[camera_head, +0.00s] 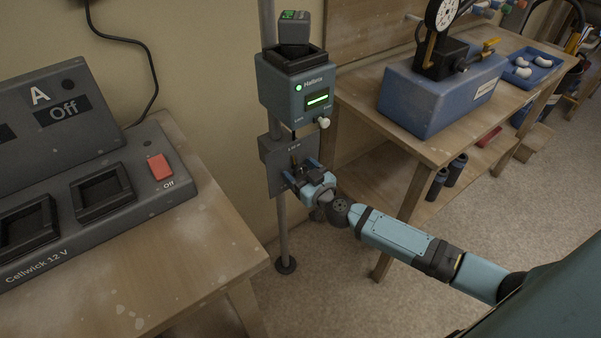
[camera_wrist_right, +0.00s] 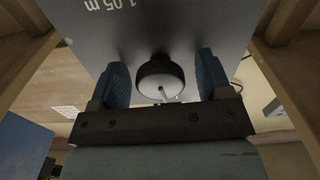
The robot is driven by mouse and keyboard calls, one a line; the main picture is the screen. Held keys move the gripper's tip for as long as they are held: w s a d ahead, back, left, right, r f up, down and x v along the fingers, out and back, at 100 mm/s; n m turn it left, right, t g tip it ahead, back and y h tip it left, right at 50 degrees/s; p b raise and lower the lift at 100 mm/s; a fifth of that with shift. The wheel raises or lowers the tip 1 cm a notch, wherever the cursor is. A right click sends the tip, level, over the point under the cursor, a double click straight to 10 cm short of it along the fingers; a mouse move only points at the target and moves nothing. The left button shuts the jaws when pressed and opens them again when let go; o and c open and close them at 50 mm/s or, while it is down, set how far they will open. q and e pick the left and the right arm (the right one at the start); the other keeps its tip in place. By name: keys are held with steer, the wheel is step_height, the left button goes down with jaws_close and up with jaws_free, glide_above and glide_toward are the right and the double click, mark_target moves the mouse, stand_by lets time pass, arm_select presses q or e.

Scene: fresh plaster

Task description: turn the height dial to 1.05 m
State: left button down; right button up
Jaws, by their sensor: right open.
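The height dial (camera_wrist_right: 158,72) is a dark round knob with a pale pointer line, on a grey plate (camera_wrist_right: 190,22). A label reading 1.05 m (camera_wrist_right: 112,4) shows at the top edge of the right wrist view. My right gripper (camera_wrist_right: 162,78) is open, with one blue finger on each side of the dial and a visible gap to each. In the head view the plate (camera_head: 268,152) is on a grey post, and my right gripper (camera_head: 301,177) is up against it, hiding much of the dial. My left gripper is not in view.
Above the plate a blue-grey box (camera_head: 296,92) with a lit green display is on the same post (camera_head: 281,225). A wooden bench at right holds a blue block (camera_head: 425,98) and a blue tray (camera_head: 532,68). A Cellwick 12 V charger (camera_head: 140,195) sits on the left table.

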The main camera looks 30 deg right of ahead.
steer(key=c, duration=0.9)
